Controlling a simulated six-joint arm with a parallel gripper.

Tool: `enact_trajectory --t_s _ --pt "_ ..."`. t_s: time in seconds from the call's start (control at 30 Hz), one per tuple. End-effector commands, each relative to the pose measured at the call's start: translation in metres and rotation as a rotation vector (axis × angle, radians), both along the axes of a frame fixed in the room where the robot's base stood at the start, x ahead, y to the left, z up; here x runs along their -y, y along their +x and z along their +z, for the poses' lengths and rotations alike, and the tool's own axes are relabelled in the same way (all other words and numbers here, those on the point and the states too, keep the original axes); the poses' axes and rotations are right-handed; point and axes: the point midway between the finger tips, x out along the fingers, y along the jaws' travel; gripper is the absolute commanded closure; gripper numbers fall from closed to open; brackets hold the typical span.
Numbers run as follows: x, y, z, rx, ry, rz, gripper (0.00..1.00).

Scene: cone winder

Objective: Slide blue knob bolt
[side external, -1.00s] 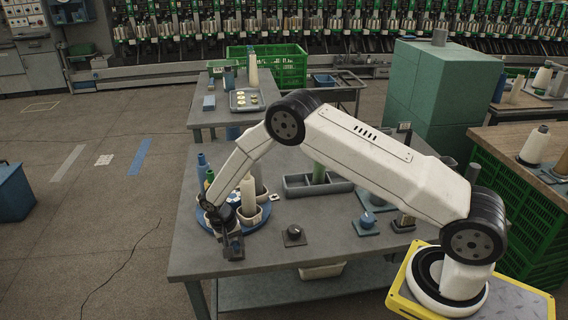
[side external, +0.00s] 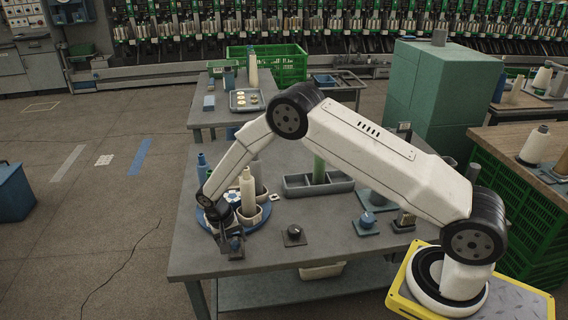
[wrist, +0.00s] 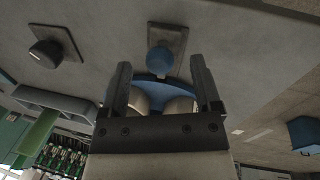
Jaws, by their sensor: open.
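The blue knob (wrist: 160,61) sits on a small grey plate (wrist: 178,42) on the bench. In the wrist view it lies in the gap between my fingertips, and I cannot tell whether they touch it. My gripper (wrist: 160,70) is open and empty, with one finger on each side of the knob in the picture. In the side view my gripper (side external: 229,243) is low at the bench's front left corner, and the blue knob there is mostly hidden by it.
A blue round carousel (side external: 262,218) with cones and bottles stands just behind my gripper. A black knob (side external: 293,232) on a plate is to the right. Another blue knob (side external: 376,198), a grey tray (side external: 300,185) and a green post (side external: 319,168) stand further right.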

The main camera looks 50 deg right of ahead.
Motion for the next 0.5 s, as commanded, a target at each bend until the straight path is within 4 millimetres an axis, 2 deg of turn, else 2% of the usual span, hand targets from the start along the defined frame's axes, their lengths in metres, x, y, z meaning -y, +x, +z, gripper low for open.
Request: enact_trajectory --t_s 0.3,0.5 --pt "-0.007 0.004 0.041 0.0 0.001 0.001 0.19" --pt "-0.009 0.005 0.054 -0.002 0.0 0.002 0.19"
